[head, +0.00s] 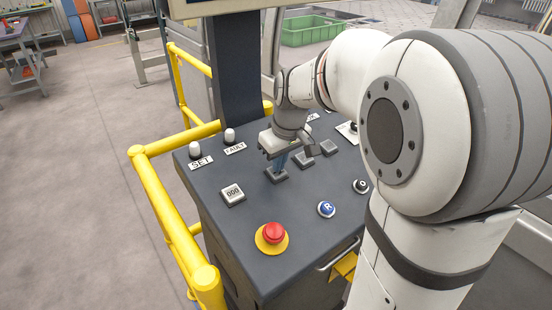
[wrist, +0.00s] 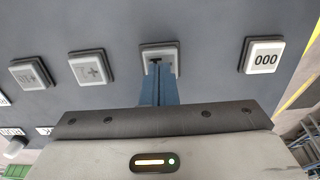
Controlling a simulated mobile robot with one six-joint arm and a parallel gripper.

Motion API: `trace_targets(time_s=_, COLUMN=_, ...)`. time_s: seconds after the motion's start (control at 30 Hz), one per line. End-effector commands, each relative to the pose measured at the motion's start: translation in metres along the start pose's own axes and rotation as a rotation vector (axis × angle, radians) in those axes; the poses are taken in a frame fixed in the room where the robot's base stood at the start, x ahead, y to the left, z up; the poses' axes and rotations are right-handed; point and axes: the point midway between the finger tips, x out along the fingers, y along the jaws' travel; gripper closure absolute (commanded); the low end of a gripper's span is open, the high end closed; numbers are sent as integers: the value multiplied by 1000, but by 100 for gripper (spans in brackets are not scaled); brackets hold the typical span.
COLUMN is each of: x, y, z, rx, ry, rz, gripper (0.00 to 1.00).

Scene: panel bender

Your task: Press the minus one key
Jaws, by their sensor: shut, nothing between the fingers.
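My gripper (head: 279,165) is shut and empty, its blue fingers pointing down at a square key (head: 277,177) on the dark console. In the wrist view the closed fingertips (wrist: 158,70) overlap the lower middle of this key (wrist: 147,53). A dark bar like a minus sign shows on its face, and the rest of its marking is hidden behind the fingers. The tips look at or just above the key face; I cannot tell whether it is pressed down.
The 000 key (wrist: 265,57) is to the right in the wrist view, a plus key (wrist: 90,69) to the left. In the head view a red mushroom button (head: 273,234) and a blue R button (head: 326,209) are nearer. Yellow rails (head: 166,205) flank the console.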

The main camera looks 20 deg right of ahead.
Motion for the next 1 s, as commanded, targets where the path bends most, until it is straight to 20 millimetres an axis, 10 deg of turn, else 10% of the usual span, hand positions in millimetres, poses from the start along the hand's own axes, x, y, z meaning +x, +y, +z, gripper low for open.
trace_targets(time_s=1.0, x=29, y=-2, z=2, rx=-2, ry=-11, rz=-6, gripper=100)
